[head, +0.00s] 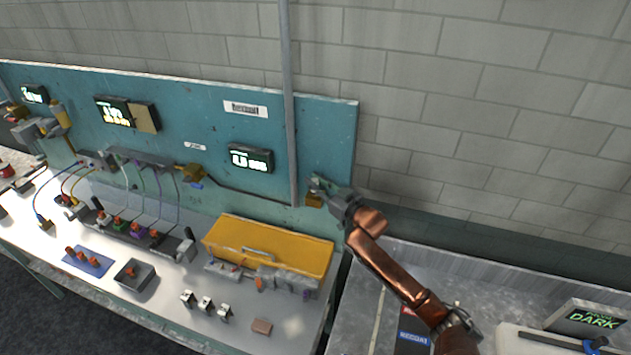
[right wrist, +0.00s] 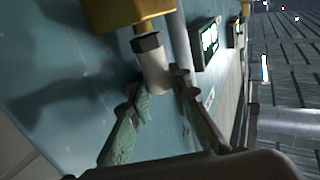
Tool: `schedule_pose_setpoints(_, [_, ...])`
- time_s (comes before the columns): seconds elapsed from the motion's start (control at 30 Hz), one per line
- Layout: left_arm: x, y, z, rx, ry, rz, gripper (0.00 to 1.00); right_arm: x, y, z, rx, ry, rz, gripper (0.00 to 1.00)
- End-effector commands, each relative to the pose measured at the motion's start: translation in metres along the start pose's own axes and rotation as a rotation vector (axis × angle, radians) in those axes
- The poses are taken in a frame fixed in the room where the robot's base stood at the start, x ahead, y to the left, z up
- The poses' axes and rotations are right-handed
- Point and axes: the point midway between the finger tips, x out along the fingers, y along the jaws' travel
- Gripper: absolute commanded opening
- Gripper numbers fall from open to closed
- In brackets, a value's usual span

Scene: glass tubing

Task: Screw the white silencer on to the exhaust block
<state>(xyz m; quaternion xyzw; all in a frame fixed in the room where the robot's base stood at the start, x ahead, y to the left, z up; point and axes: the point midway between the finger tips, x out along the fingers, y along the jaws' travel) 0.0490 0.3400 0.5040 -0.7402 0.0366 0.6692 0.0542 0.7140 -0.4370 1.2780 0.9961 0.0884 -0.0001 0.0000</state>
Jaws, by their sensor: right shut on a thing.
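The exhaust block (right wrist: 125,12) is a brass-coloured block on the teal panel. It shows in the head view (head: 313,200) at the panel's lower right, partly behind my right gripper (head: 325,188). The white silencer (right wrist: 155,75) has a black hex collar (right wrist: 147,43) at its block end. In the right wrist view my right gripper (right wrist: 160,85) is shut on the silencer's white body, one finger on each side. The silencer cannot be made out in the head view. My left gripper is out of view.
A grey vertical pipe (head: 290,110) runs beside the exhaust block. A lit display (head: 251,159) is on the panel to its left. A yellow case (head: 265,240) and small fittings sit on the bench below. A screen reading DARK (head: 592,318) stands at the lower right.

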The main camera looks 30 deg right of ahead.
Motion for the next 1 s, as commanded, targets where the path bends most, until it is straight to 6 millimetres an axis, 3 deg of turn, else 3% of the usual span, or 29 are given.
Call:
schedule_pose_setpoints(0.53, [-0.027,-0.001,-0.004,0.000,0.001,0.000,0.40,0.001,-0.002,-0.003,0.009,0.003,0.200,0.02])
schedule_pose_setpoints(1.0, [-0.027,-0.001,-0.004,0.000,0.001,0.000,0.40,0.000,0.000,-0.002,-0.001,0.003,0.295,0.02])
